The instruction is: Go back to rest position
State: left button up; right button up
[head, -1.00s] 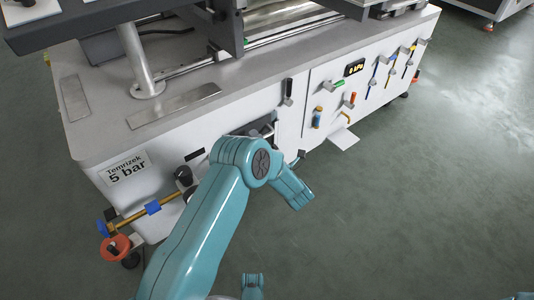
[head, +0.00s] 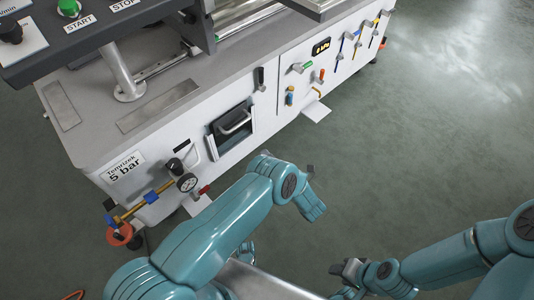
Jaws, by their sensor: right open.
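My right gripper (head: 350,272) is at the lower middle right of the head view, at the end of the teal arm that comes in from the right. It is open, with only the dark floor around it, and holds nothing that I can see. My left arm (head: 225,215) comes in from the lower left and bends in front of the machine. Its bend stands over the floor, to the right of the machine's front face. The jaws of my left gripper do not show clearly.
The white machine (head: 90,140) fills the upper left. The floor (head: 430,130) at right is clear.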

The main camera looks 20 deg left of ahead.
jog(key=shift+s+r, duration=0.15)
jog(key=shift+r, duration=0.25)
dwell(0.3)
